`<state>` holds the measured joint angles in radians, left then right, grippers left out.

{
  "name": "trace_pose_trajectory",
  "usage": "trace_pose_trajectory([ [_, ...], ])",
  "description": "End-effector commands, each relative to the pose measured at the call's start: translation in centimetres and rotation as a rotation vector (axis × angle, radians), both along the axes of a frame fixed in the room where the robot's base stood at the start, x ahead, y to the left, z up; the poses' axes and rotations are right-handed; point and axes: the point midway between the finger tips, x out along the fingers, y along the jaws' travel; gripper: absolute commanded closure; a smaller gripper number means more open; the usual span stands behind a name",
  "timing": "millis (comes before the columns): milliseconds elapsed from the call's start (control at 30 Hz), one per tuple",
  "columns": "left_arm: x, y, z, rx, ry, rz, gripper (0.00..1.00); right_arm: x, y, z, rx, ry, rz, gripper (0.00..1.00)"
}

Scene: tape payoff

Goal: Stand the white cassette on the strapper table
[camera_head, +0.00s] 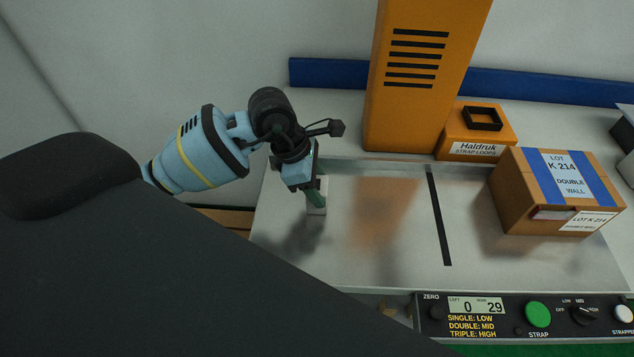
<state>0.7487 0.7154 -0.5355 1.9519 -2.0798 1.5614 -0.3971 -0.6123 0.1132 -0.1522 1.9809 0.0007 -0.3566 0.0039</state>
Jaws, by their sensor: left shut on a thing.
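My left gripper (314,188) points down over the left part of the metal strapper table (380,250). It is shut on the small white cassette (316,208), which shows just below the fingers. The cassette is upright, close to or touching the table top; I cannot tell which. The fingers and wrist hide part of it. My right gripper is not in view.
A taped cardboard box (550,195) sits on the table's right side. A dark slot (438,215) crosses the table. An orange tower (420,75) and a strap loops box (476,130) stand behind. A control panel (530,315) lines the front. The table's middle is clear.

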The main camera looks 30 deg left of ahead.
Motion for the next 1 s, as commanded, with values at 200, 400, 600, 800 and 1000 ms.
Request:
trace_pose_trajectory([
  [200,0.0,0.0,-0.3,0.000,0.000,0.000,0.78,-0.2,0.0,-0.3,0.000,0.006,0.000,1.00],
  [400,0.0,0.0,-0.2,0.001,0.000,0.000,0.28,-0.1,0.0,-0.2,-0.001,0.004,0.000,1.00],
  [600,0.0,0.0,-0.2,0.000,0.000,0.000,0.28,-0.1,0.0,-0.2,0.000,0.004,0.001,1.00],
  [800,0.0,0.3,0.9,0.001,-0.004,0.001,0.28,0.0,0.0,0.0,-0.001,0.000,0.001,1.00],
  [1000,-0.6,1.5,4.2,0.002,-0.006,0.000,0.28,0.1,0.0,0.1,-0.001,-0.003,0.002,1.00],
])
